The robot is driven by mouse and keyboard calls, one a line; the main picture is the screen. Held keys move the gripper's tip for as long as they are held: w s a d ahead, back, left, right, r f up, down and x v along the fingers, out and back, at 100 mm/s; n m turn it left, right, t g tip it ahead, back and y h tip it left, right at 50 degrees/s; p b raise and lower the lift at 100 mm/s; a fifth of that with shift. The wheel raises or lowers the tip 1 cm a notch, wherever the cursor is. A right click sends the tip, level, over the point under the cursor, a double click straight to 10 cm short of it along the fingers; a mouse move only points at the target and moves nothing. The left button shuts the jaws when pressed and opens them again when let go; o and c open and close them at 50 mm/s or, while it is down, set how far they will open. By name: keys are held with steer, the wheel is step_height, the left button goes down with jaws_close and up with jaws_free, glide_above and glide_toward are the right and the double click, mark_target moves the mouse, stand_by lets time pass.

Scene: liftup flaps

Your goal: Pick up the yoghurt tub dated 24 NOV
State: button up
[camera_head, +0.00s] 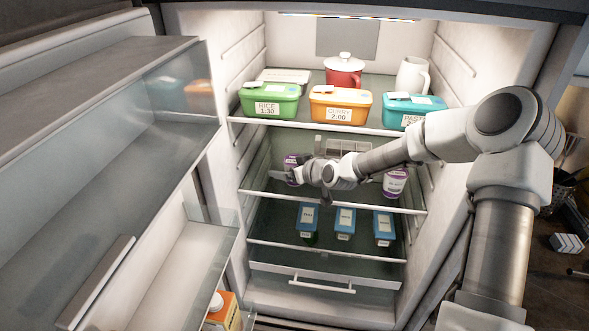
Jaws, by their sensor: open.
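Two purple and white tubs stand on the fridge's middle shelf. The left tub (291,162) is partly hidden by my gripper. The right tub (395,183) stands near the shelf's right side, partly behind my arm. The dates on both are too small to read, so I cannot tell which says 24 NOV. My gripper (282,175) is open at the left tub, with its fingers pointing left. I cannot tell whether the tub is between the fingers or touching them.
The shelf above (318,125) holds green, orange and teal labelled boxes, a red pot (344,72) and a white jug (412,76). Several blue-lidded containers (345,222) stand below. The open fridge door (110,150) fills the left. A drawer (322,283) is at the bottom.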

steer(key=c, duration=1.4)
steer(key=shift+c, duration=0.5)
steer(key=shift+r, duration=0.15)
